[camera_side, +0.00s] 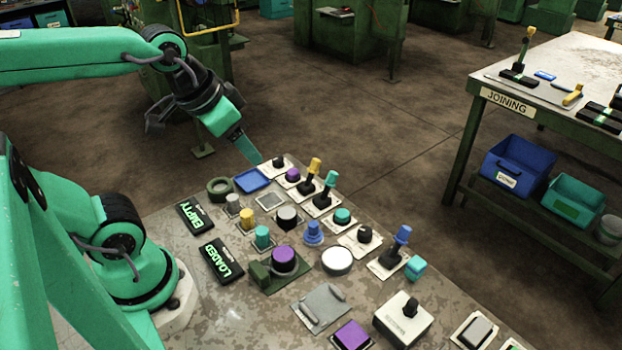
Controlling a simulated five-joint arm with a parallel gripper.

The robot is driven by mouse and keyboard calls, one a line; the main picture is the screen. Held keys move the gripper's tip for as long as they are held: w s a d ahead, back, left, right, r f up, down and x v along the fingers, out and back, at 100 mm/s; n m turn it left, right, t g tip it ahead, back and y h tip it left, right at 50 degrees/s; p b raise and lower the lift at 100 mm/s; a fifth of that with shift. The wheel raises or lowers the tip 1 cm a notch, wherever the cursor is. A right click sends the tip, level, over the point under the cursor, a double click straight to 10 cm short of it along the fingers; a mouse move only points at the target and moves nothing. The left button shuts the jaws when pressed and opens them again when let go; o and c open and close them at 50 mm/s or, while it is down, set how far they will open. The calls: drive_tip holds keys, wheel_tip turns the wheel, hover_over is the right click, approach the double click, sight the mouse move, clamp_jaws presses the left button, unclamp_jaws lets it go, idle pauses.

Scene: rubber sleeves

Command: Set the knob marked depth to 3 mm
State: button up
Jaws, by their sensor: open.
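My gripper (250,155) hangs at the back edge of the work table, pointing down and right, with its tip near a black knob (280,161) on a pale plate. It is open, seen almost edge-on, and nothing shows between its jaws. I cannot tell whether it touches anything. Other knobs stand on plates: a purple one (293,175), a teal one (342,215), a black one (365,234) and a larger black one on a white box (404,318). The markings are too small to read, so I cannot tell which knob is marked depth or its setting.
Upright levers with yellow (313,166), teal (330,180) and blue (402,235) handles rise among the knobs. A blue tray (253,180), a large purple knob (284,257) on a green base and black EMPTY (195,216) and LOADED (222,260) signs crowd the table (205,315).

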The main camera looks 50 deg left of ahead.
drive_tip(key=w+d+m+g, duration=0.1)
drive_tip(key=w+d+m, duration=0.1)
drive_tip(key=w+m, duration=0.3)
drive_tip(key=m+g, duration=0.4)
drive_tip(key=m, duration=0.4)
approach(366, 231)
drive_tip(key=shift+a+f, duration=0.2)
drive_tip(key=shift+a, duration=0.05)
drive_tip(key=shift+w+d+f+m, duration=0.25)
drive_tip(key=shift+f+m, duration=0.15)
drive_tip(key=shift+f, duration=0.1)
drive_tip(key=shift+s+f, duration=0.1)
drive_tip(key=shift+f, duration=3.8)
drive_tip(key=shift+c, duration=0.2)
drive_tip(key=c, duration=0.9)
